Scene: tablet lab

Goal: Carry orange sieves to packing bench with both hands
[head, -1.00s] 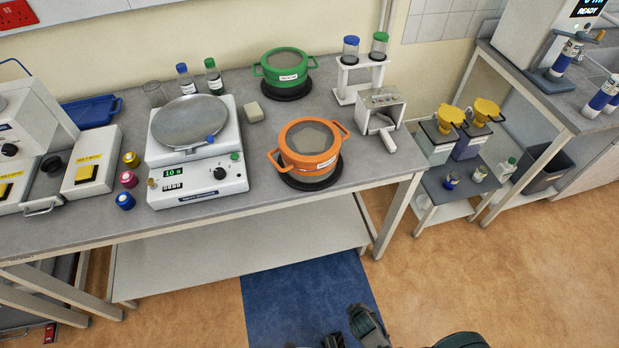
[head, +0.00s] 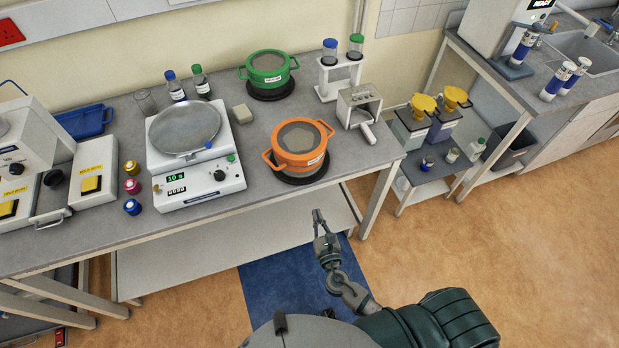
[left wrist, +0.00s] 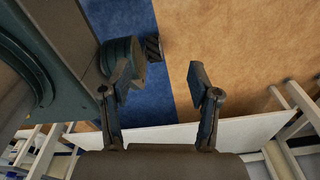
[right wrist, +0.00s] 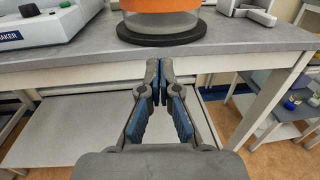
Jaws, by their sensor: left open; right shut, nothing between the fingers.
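An orange round sieve (head: 299,145) with two side handles, a pale mesh top and a label stands on a black disc near the front right of the grey bench (head: 300,195). Its lower part also shows in the right wrist view (right wrist: 160,22). My right gripper (head: 318,218) is shut and empty, in front of the bench edge and apart from the sieve. Its closed fingers (right wrist: 159,84) point at the sieve's black disc in the right wrist view. My left gripper (left wrist: 165,85) is open and empty over the floor. I cannot tell which surface is the packing bench.
A green sieve (head: 268,70) stands behind on another black disc. Blue mat and open floor lie in front.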

